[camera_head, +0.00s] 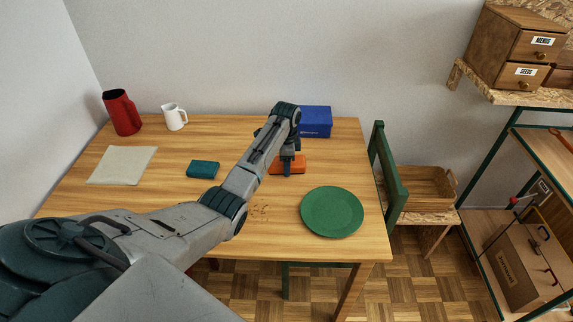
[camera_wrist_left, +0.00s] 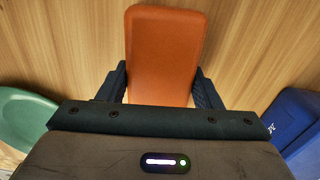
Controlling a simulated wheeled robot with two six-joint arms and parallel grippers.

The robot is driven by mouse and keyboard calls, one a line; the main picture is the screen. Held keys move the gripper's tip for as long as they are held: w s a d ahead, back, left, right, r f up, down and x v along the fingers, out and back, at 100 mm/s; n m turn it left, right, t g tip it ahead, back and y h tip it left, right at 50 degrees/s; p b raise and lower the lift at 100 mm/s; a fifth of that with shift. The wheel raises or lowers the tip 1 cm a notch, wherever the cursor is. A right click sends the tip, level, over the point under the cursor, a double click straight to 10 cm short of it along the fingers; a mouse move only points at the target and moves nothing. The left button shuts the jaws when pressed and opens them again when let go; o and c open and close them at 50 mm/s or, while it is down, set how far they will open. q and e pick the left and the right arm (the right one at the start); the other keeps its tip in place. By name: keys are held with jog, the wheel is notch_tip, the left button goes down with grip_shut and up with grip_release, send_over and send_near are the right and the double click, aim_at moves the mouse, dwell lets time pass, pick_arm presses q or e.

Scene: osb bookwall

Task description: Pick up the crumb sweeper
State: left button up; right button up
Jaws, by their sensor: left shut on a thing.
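The orange block-shaped thing, which looks like the crumb sweeper (camera_head: 297,165), is at the back right of the wooden table. In the left wrist view the orange sweeper (camera_wrist_left: 163,50) lies between my two dark fingers. My left gripper (camera_head: 287,167) reaches down onto it from above and is shut on it, one finger along each side. I cannot tell whether it touches the table or is slightly raised. Crumbs (camera_head: 259,211) lie on the table in front of it. My right gripper is not in view.
A green plate (camera_head: 332,212) is to the right front, a blue box (camera_head: 316,122) behind. A teal block (camera_head: 203,169), a cloth (camera_head: 122,165), a red jug (camera_head: 122,112) and a white pitcher (camera_head: 174,117) stand left. A green chair (camera_head: 388,175) is at the right edge.

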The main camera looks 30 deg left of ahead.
pick_arm(q)
jog(key=shift+r, duration=0.1)
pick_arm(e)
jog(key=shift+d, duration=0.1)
